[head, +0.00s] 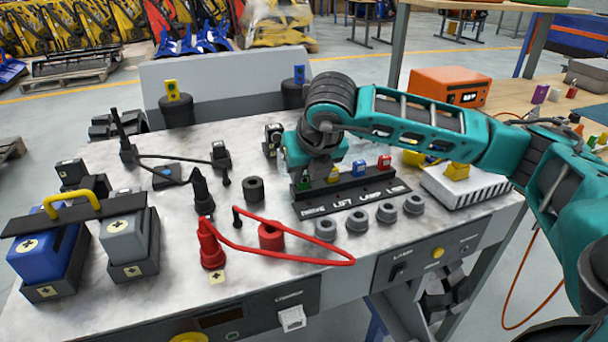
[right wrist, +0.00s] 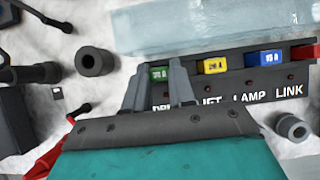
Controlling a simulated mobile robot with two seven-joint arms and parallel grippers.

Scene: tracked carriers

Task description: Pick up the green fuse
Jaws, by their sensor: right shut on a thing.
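The green fuse (right wrist: 159,73) sits at the left end of the dark fuse block (right wrist: 260,85), above the label that seems to read DRIVE. In the head view the green fuse (head: 306,183) shows just under my right gripper (head: 305,171). In the right wrist view the two grey fingers of my right gripper (right wrist: 160,82) stand on either side of the green fuse and are shut on it. The fuse appears still in its slot. My left gripper is in neither view.
Yellow (head: 333,174), blue (head: 359,168) and red (head: 384,162) fuses stand to the right in the same row. Grey round sockets (head: 363,222) lie in front. A red cable (head: 300,254) and red clamp (head: 211,244) lie left of them. An orange box (head: 448,88) stands behind.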

